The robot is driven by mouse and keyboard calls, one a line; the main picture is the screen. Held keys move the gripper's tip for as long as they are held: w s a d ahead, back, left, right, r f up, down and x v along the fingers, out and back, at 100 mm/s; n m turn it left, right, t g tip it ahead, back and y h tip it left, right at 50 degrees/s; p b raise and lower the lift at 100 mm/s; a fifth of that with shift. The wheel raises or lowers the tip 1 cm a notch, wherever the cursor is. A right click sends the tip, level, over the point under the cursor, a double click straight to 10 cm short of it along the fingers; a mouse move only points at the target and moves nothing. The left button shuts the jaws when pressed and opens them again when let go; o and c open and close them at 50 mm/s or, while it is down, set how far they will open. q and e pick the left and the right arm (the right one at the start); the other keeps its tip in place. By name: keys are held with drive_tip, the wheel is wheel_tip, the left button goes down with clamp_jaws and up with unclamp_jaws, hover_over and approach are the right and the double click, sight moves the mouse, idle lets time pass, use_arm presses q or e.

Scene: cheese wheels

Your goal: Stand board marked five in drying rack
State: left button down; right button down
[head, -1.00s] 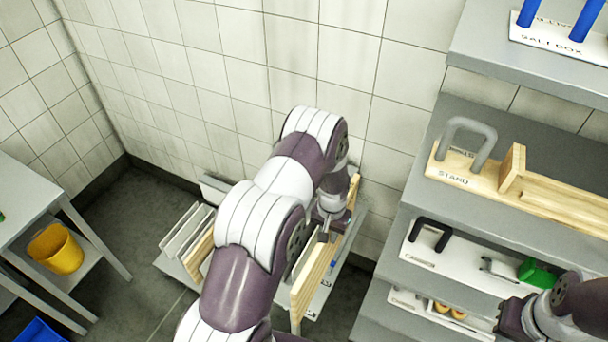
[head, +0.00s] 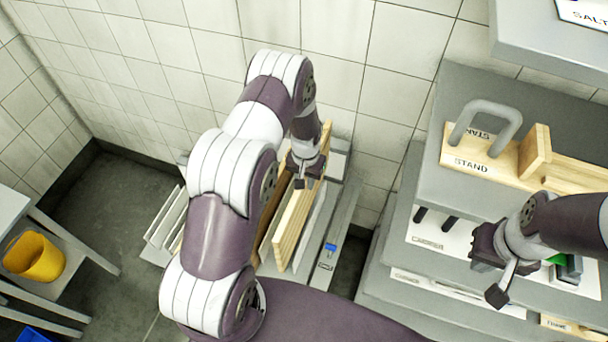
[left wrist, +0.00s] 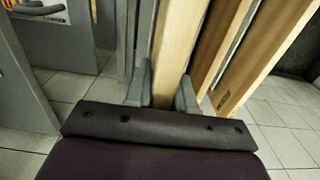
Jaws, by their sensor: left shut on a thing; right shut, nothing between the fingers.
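My left gripper (head: 306,178) is shut on the upper edge of a wooden board (head: 293,232), which stands upright among other boards. In the left wrist view the fingers (left wrist: 162,92) close on either side of the pale board (left wrist: 176,40). No number five can be read on it. The drying rack seems to be the grey stand (head: 345,212) under the boards; its slots and the board's lower edge are hidden or unclear. My right gripper (head: 492,278) is shut and empty, in front of the shelves at the right.
More wooden boards (left wrist: 245,55) stand close beside the held one. White panels (head: 165,215) stand at the left of the stand. Grey shelves (head: 425,170) at the right carry a wooden block marked STAND (head: 480,163). A yellow bucket (head: 35,255) is at far left.

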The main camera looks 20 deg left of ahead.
sight(305, 205)
use_arm(q)
wheel_tip(305, 205, down, 15)
drive_tip(key=b, duration=1.1)
drive_tip(key=shift+w+a+r, duration=0.15)
drive_tip(key=shift+r, duration=0.1)
drive_tip(key=c, duration=0.9)
unclamp_jaws()
